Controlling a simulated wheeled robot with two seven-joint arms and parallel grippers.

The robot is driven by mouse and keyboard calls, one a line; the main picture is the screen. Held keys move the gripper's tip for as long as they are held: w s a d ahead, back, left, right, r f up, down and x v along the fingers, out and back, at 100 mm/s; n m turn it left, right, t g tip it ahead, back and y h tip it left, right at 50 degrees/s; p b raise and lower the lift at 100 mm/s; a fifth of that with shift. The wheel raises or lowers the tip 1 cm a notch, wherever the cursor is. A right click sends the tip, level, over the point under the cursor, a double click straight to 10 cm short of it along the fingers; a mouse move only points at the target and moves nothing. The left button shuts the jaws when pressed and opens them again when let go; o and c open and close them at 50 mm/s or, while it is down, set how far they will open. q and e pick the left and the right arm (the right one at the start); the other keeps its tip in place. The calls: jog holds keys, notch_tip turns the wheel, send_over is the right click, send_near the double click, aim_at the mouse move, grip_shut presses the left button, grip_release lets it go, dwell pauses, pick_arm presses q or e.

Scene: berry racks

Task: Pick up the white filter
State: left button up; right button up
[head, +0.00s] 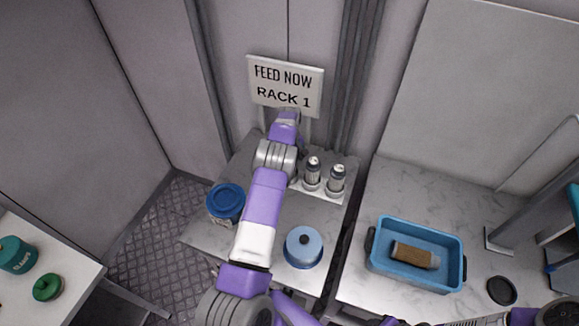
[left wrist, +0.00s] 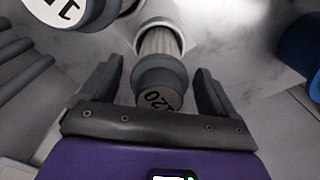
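A filter with a pale ribbed body and dark grey cap (left wrist: 160,80) stands in a round holder in the left wrist view. The cap carries partly readable black marks. My left gripper (left wrist: 158,92) is open, with one finger on each side of the cap and gaps showing; I cannot tell whether it touches. In the head view my left arm hides this filter and the gripper. Two similar pale filters, one nearer the arm (head: 313,174) and one to its right (head: 336,180), stand upright in the rack. My right gripper is not in view.
A sign reading "FEED NOW RACK 1" (head: 286,86) stands behind the rack. A black disc (head: 501,290) lies right.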

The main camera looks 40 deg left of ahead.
pick_arm(q)
jog(key=c, duration=1.4)
